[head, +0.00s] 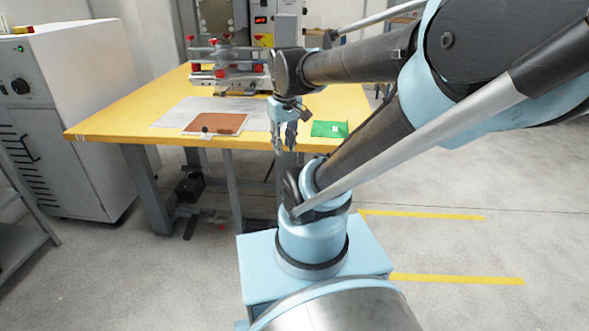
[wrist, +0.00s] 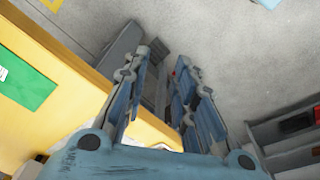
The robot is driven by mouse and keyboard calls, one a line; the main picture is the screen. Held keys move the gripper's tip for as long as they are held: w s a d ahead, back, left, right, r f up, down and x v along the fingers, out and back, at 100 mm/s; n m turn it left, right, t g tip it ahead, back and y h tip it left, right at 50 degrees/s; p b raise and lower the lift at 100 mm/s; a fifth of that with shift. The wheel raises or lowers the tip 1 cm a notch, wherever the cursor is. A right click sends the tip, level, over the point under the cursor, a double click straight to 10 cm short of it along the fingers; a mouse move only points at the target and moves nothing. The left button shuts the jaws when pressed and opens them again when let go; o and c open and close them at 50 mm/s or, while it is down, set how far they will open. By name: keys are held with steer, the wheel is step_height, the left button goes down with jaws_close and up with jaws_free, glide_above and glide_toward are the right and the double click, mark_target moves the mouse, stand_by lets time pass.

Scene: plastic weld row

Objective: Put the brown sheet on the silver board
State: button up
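A green card (head: 329,129) with a white label lies on the yellow table (head: 105,125), right of my gripper; it also shows in the wrist view (wrist: 24,78). A clamp fixture with red knobs (head: 225,65) stands at the table's back. A white cabinet (head: 70,120) stands left.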

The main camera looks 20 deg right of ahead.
steer(key=s+d+f+m, duration=0.2)
steer(key=s+f+m, duration=0.1)
steer(key=s+f, duration=0.3)
steer(key=shift+w, duration=0.1)
